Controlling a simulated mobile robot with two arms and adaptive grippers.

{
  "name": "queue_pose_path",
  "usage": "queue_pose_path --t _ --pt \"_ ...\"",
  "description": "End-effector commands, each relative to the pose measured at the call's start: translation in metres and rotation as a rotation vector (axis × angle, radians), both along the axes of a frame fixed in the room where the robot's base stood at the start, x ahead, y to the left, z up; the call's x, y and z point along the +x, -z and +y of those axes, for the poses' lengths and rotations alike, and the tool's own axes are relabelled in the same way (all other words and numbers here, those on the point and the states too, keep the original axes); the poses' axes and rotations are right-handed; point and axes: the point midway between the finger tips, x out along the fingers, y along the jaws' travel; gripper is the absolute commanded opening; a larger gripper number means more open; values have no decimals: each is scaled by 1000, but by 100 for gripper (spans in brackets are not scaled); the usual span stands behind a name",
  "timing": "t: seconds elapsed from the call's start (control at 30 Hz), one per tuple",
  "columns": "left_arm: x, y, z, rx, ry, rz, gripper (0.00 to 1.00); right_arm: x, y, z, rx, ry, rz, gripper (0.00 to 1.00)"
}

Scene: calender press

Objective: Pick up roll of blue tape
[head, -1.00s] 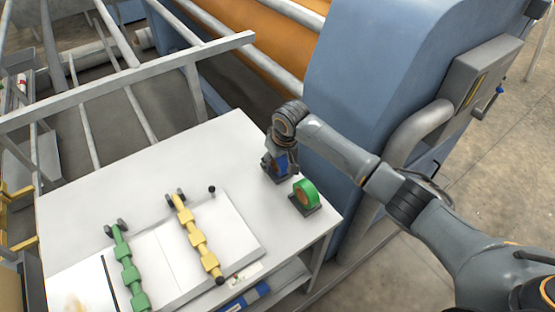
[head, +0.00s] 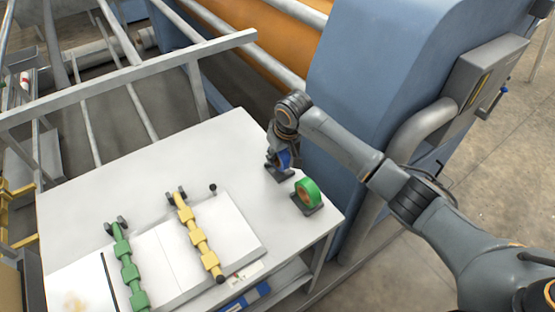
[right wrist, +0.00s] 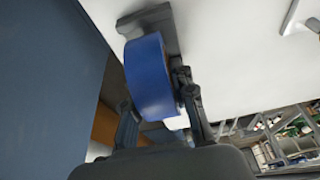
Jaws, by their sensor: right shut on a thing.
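The roll of blue tape (head: 284,158) is upright at the far right part of the white table, over a dark grey holder base (head: 279,174). My right gripper (head: 279,156) comes down from above and is shut on the roll. In the right wrist view the blue roll (right wrist: 149,76) sits between the fingers of the gripper (right wrist: 160,97), with the grey holder (right wrist: 150,25) just beyond it. I cannot tell whether the roll still touches its holder. My left gripper is not in view.
A green tape roll (head: 308,192) stands on its own holder close by, nearer the table's right edge. Yellow (head: 196,236) and green (head: 124,265) segmented rods lie on a white board. The blue machine body (head: 385,75) rises behind my right arm. The white table's (head: 150,160) middle is clear.

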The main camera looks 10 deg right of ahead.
Motion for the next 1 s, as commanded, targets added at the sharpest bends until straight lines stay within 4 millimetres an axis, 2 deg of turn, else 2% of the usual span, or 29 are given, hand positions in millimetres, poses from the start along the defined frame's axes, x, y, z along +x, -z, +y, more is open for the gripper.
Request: queue_pose_path --t 0.07,0.4,0.7,1.0 --pt "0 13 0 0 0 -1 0 2 -10 1 3 0 -7 0" --pt "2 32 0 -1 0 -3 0 -46 -75 35 4 -6 -5 0" --pt "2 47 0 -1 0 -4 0 -94 -101 68 3 -3 -3 0" --pt "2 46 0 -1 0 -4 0 -112 -113 81 2 1 0 0"
